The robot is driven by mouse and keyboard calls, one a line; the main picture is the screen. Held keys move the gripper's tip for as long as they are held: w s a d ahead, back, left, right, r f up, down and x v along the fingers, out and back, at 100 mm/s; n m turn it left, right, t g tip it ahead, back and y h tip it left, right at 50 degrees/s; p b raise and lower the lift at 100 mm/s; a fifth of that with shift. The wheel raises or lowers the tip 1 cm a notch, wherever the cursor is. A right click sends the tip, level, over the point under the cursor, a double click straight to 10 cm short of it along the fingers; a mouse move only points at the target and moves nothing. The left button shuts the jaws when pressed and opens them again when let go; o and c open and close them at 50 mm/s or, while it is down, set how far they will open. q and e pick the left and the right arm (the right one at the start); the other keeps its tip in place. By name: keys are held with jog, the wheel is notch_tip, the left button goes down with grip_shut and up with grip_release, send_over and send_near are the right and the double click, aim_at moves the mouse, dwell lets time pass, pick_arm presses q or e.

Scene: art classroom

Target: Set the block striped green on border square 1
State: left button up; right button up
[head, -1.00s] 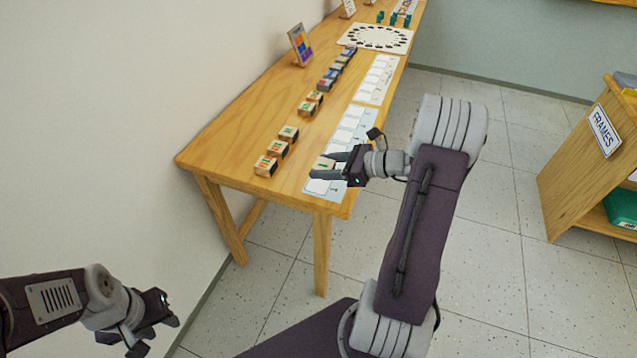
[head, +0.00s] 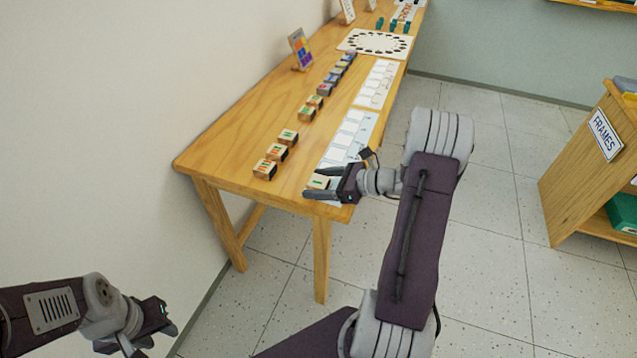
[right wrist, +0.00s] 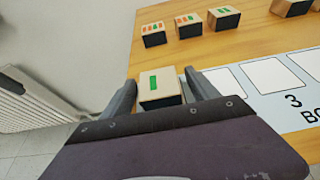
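A pale wooden block with a green stripe on top (head: 318,182) sits at the near end of the border strip (head: 343,141), where the first square is; the block hides that square. It also shows in the right wrist view (right wrist: 161,86). My right gripper (head: 316,183) has one finger on each side of the block, with narrow gaps in the right wrist view (right wrist: 160,82), so it looks open around it. The squares beside it, one marked 3 (right wrist: 272,75), are empty. My left gripper (head: 160,328) is off the table at lower left; its fingers are unclear.
Other striped blocks stand in a row left of the strip, the nearest (head: 264,169) close by. Farther back are a second strip (head: 377,84), a white board with a dark ring (head: 377,42) and a small coloured card stand (head: 300,49). A FRAMES shelf (head: 590,150) stands right.

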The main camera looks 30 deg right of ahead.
jog(key=shift+r, duration=0.35)
jog(key=p+v, duration=0.2)
jog(key=v, duration=1)
jog(key=a+f+n+g, duration=0.1)
jog(key=a+n+g, duration=0.1)
jog(key=a, duration=0.1)
jog(key=s+a+f+n+g, duration=0.1)
jog(key=a+n+g, duration=0.1)
jog(key=a, duration=0.1)
jog(key=s+a+f+n+g, duration=0.1)
jog(key=a+n, duration=0.1)
jog(key=a, duration=0.1)
jog(key=shift+s+a+f+g, duration=0.1)
jog(key=shift+s+a+g, duration=0.15)
jog(key=shift+g, duration=0.15)
jog(key=s+a+f+n+g+h, duration=0.1)
jog(key=s+a+n+h, duration=0.2)
jog(key=n, duration=0.8)
jog(key=s+a+f+n+g+h, duration=0.2)
jog(key=s+a+n+h, duration=0.2)
jog(key=n, duration=0.6)
jog(key=shift+s+a+n+h, duration=0.25)
jog(key=shift+a+n+h, duration=0.15)
jog(key=shift+a+h, duration=0.45)
